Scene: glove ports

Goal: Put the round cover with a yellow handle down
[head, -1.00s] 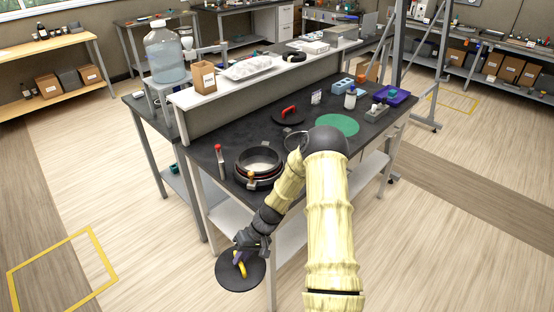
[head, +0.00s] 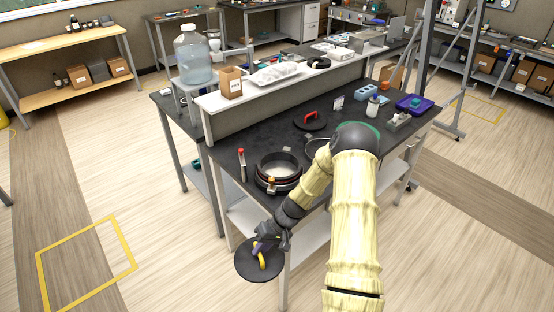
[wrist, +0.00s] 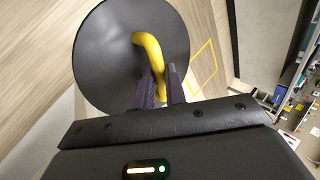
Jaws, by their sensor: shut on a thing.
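The round black cover (head: 252,264) hangs in the air beyond the front left corner of the dark bench, over the floor. Its yellow handle (head: 261,257) is held by my gripper (head: 265,246), which is shut on it. In the wrist view the cover (wrist: 105,60) fills the upper left, and its curved yellow handle (wrist: 151,48) runs down between the two fingers of my gripper (wrist: 160,90). The grip hides the handle's lower end.
A green mat (head: 373,129) is partly behind my arm. The left floor is clear, with a yellow outline (head: 128,246).

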